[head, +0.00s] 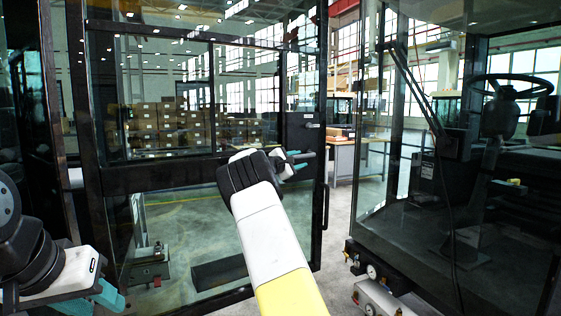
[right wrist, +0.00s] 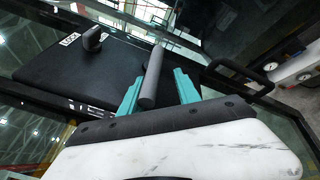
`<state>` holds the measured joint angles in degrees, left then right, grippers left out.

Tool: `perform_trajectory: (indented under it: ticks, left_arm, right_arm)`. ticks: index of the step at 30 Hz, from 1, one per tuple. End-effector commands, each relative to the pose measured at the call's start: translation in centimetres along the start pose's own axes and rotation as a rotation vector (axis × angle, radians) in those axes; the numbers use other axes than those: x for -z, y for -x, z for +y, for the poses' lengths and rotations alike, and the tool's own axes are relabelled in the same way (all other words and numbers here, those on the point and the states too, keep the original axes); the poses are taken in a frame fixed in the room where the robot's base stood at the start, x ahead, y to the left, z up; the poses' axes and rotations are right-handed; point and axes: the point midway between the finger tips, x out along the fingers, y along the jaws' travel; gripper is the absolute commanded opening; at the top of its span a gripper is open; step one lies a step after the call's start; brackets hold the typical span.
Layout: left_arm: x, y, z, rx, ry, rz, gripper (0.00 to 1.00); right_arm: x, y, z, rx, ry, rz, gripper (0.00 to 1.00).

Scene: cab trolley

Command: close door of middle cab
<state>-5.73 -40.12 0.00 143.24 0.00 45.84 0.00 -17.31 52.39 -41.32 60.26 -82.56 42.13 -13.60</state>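A glazed door (head: 150,178) with a black frame stands open across the left and middle of the head view. Its lock panel (head: 304,132) is at its right edge, and a grey bar handle (right wrist: 152,78) sticks out from the panel in the right wrist view. My right gripper (head: 297,161) is at this handle; its teal fingers (right wrist: 158,90) are apart, one on each side of the bar, with gaps visible. My left gripper (head: 108,296) is low at the left, away from the door handle; its finger opening is unclear. A cab (head: 470,190) with a steering wheel stands at the right.
A black loop handle (right wrist: 240,72) lies near the right finger. Stacked boxes (head: 165,125) and a workbench (head: 358,155) stand beyond the glass. Grey floor (head: 335,235) is clear between the door edge and the right cab.

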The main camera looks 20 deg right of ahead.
Motion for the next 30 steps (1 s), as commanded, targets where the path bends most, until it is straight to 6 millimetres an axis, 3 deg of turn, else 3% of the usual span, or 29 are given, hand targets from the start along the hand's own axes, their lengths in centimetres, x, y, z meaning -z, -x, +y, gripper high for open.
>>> perform_trajectory:
  ticks: [11,24,30]
  left_arm:
    - [0.0,0.0,0.0,0.0,0.0,0.0,0.36]
    - [0.0,0.0,0.0,0.0,0.0,0.0,0.36]
    - [0.0,0.0,0.0,0.0,0.0,0.0,0.36]
  right_arm:
    - [0.0,0.1,-0.2,0.003,0.001,-0.001,0.38]
    - [0.1,6.7,0.1,-0.001,0.0,0.003,0.38]
    - [0.2,8.0,0.1,-0.002,0.0,0.005,0.38]
